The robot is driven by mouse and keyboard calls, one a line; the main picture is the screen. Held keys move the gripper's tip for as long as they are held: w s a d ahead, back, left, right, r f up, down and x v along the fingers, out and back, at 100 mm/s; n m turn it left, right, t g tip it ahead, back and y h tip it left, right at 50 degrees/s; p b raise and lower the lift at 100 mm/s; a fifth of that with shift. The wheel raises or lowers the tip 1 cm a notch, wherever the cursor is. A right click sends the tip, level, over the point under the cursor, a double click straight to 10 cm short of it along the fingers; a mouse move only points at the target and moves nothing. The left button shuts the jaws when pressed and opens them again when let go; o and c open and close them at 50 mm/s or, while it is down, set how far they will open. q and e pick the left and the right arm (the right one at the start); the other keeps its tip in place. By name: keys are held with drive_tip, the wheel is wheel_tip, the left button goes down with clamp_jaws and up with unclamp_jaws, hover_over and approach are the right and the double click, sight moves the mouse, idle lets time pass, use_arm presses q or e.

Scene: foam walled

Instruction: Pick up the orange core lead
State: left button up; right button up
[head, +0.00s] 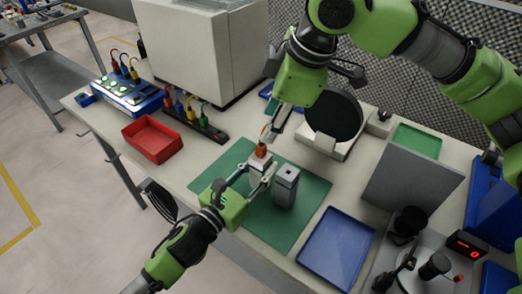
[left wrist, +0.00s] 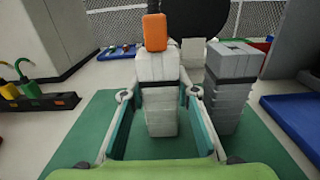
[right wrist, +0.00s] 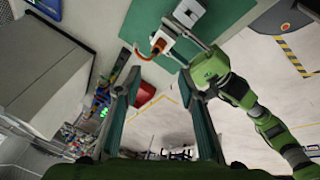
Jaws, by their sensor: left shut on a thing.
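The orange core lead (head: 261,150) stands at the top of a pale grey block (head: 260,170) over the green mat (head: 300,213). In the left wrist view it is an orange plug (left wrist: 155,32); in the right wrist view it shows a curved orange end (right wrist: 150,46). My left gripper (head: 259,177) is shut on the grey block, a finger on each side, below the orange part. My right gripper (right wrist: 160,85) is open and empty, its fingers wide apart. In the head view it comes from above, close to the orange lead, and its fingertips are partly hard to make out.
A second grey block (head: 286,187) stands right beside the held one. A red tray (head: 152,139), a black rack with coloured leads (head: 195,122) and a blue panel with plugs (head: 131,94) are at left. A blue tray (head: 336,247) and a grey upright panel (head: 412,182) are at right.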

drive_tip(key=a+n+h, duration=0.1)
drive_tip(key=a+n, duration=0.1)
drive_tip(key=n, duration=0.2)
drive_tip(key=n+h, duration=0.4)
drive_tip(key=n, duration=0.6)
hover_over(262, 144)
drive_tip(key=s, duration=0.2)
drive_tip(key=shift+t, duration=0.4)
drive_tip(key=f, duration=0.2)
drive_tip(key=a+f, duration=0.1)
drive_tip(key=f, duration=0.1)
drive_tip(key=shift+f, duration=0.3)
drive_tip(key=shift+w+x, duration=0.1)
drive_tip(key=shift+x, duration=1.3)
drive_tip(key=shift+w+x, duration=0.15)
drive_tip(key=shift+x, duration=1.25)
drive_tip(key=shift+r, duration=0.1)
drive_tip(key=shift+c, duration=0.4)
clamp_jaws()
